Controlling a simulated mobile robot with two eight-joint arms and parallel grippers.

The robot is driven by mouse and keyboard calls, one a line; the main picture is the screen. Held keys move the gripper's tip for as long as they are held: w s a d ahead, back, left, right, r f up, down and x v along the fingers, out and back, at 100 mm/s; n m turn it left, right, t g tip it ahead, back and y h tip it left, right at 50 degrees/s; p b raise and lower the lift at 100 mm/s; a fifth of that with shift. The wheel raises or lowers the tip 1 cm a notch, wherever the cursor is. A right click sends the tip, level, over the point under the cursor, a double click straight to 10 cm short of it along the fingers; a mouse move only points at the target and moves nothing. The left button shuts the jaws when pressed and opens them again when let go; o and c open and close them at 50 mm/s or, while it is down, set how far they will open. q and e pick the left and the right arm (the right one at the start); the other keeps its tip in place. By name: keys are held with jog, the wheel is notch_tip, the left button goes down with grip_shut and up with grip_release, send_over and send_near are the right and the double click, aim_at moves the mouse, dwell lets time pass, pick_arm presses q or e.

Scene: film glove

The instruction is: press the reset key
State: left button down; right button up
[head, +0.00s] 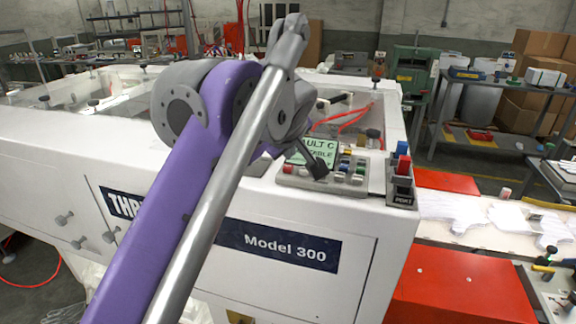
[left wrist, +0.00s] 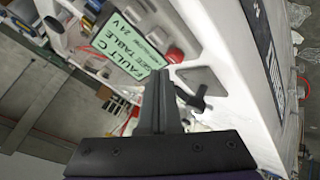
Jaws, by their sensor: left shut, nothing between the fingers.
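The control panel (head: 345,188) sits on the front right corner of the white machine, with several small coloured keys in rows. I cannot read any key's label, so I cannot tell which one is reset. A pale green display (head: 324,147) stands behind the keys, partly covered by my left arm. My right gripper is out of view.
The white machine (head: 310,280) marked "Model 300" fills the middle. A block with blue, red and black parts (head: 403,165) stands right of the panel. A red cabinet (head: 460,290) and a white table with tools lie further right. Red cables run behind the panel.

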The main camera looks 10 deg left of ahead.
pick_arm(q)
jog(key=shift+f, duration=0.1)
jog(key=shift+f, duration=0.3)
jog(key=shift+f, duration=0.45)
dwell(0.6)
jog(key=shift+r, duration=0.15)
jog(key=shift+r+p, duration=0.7)
jog(key=shift+p, duration=0.25)
jog(key=shift+r, duration=0.1)
jog(key=shift+r, duration=0.2)
notch_tip(320, 180, up, 4)
jog(key=p, duration=0.5)
jog(key=shift+r, duration=0.25)
